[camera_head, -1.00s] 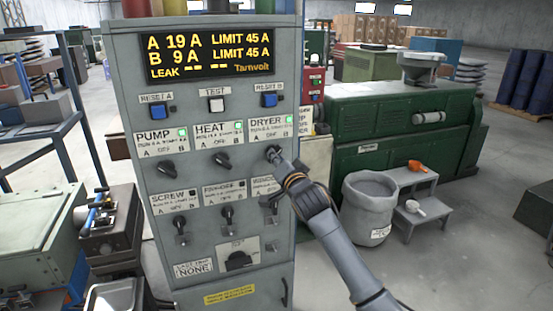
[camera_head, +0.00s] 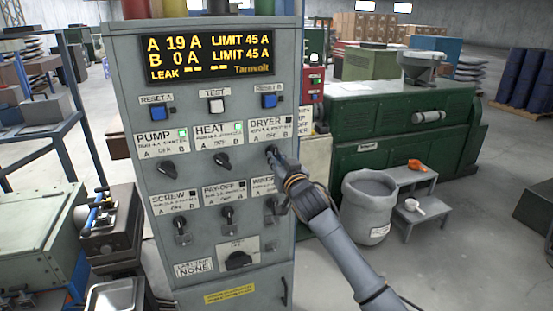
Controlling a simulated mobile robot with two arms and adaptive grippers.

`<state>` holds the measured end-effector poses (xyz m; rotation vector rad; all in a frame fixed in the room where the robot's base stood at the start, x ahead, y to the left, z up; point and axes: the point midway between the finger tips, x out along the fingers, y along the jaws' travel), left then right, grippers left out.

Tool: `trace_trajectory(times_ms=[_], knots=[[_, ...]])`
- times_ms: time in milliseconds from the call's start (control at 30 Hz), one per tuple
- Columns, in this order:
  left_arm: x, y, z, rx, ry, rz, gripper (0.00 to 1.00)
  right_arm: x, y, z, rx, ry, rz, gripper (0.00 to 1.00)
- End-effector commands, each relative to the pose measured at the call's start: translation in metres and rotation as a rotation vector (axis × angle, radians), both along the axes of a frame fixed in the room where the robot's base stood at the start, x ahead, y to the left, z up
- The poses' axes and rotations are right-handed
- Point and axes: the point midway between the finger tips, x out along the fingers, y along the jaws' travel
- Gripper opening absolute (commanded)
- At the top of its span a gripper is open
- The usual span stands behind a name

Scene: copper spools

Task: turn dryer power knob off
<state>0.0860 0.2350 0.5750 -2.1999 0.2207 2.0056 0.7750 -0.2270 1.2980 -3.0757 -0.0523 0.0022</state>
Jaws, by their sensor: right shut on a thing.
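The grey power cabinet (camera_head: 205,120) stands in front of me. Its dryer knob (camera_head: 271,152) is at the right end of the upper knob row, under the DRYER label (camera_head: 267,121). The dryer's indicator lamp (camera_head: 290,116) is dark. My right gripper (camera_head: 278,160) is shut on the dryer knob and hides most of it, so its exact pointing is hard to read. The display (camera_head: 208,53) reads A 19 A and B 0 A. The pump knob (camera_head: 166,169) and heat knob (camera_head: 221,160) sit to the left, with green lamps lit above them. My left gripper is not in view.
A grey sack bin (camera_head: 368,205) and a small step stand (camera_head: 410,190) are right of my right arm. A green machine (camera_head: 400,125) stands behind.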

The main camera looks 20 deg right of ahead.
Motion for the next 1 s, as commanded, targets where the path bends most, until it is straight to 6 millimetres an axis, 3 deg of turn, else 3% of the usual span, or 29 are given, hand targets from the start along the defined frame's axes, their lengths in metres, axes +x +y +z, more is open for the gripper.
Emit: trace_trajectory(times_ms=[667, 700, 800, 1000], knots=[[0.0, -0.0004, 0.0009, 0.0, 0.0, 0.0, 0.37, 0.0001, -0.0001, -0.0003, -0.067, -0.002, 0.0, 0.0], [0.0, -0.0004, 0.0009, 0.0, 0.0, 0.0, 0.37, 0.0001, -0.0002, -0.0003, -0.066, -0.002, 0.0, 0.2], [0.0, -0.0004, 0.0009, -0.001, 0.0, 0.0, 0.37, 0.0001, -0.0002, -0.0002, -0.066, -0.002, 0.0, 0.37], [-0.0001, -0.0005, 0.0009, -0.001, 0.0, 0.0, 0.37, 0.0, -0.0001, -0.0002, -0.066, -0.002, 0.0, 0.37]])
